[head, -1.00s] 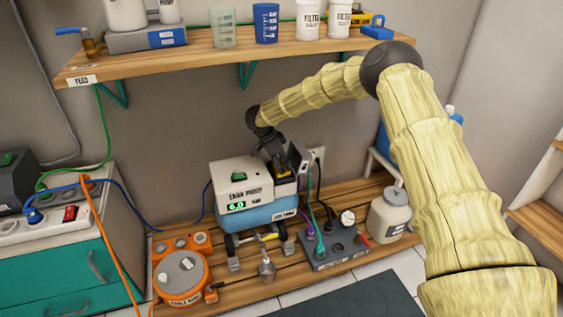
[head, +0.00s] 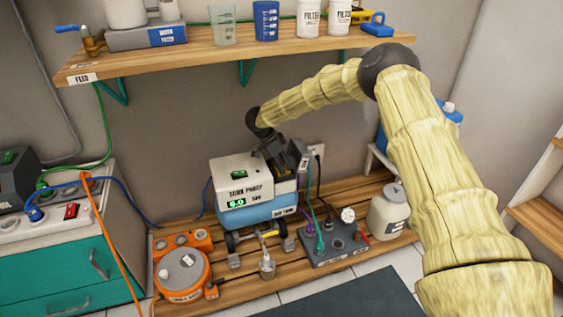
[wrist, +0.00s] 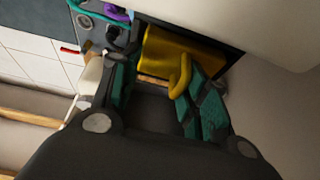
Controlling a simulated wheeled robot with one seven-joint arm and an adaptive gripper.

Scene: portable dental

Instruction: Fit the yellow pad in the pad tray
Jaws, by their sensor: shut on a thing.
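The yellow pad (wrist: 172,52) has a loop handle and shows in the wrist view between my gripper's (wrist: 160,95) teal-padded fingers. My gripper is shut on it, with the handle close against the right finger. The pad lies beside a pale casing, over a dark area; I cannot tell whether it touches the tray. In the head view my gripper (head: 275,160) points down at the right end of the white pump unit (head: 238,180), which sits on a blue tank (head: 258,212). The pad tray is not clearly visible; my gripper and the casing cover that spot.
A grey panel with hoses (head: 335,245) stands right of the unit and a white jug (head: 388,212) beyond it. An orange device (head: 182,275) is at the lower left. The wooden shelf (head: 200,60) with containers hangs above. A grey upright box (head: 301,154) is close to my gripper.

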